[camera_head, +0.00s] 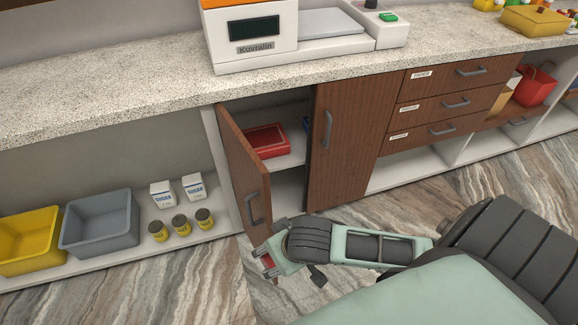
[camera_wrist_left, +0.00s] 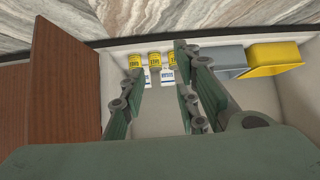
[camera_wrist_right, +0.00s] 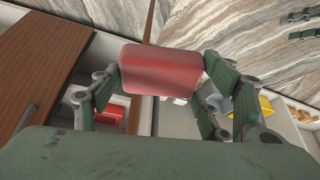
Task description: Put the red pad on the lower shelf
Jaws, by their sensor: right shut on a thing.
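A red pad (camera_wrist_right: 160,68) is clamped between the fingers of my right gripper (camera_head: 269,258). In the head view only small red bits of it show at the fingertips, beside the bottom of the open cabinet door (camera_head: 243,165). The cabinet's upper shelf (camera_head: 278,161) holds another red, box-like thing (camera_head: 266,140). The lower shelf space (camera_head: 288,187) is visible below it, partly hidden by the door and my arm. My left gripper (camera_wrist_left: 160,85) is open and empty, facing the low white shelf; it is out of the head view.
The low white shelf at left holds a yellow bin (camera_head: 28,240), a grey bin (camera_head: 100,222), two sugar boxes (camera_head: 162,194) and several yellow jars (camera_head: 181,224). A closed door (camera_head: 345,140) stands right of the opening. A scale (camera_head: 255,35) stands on the counter.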

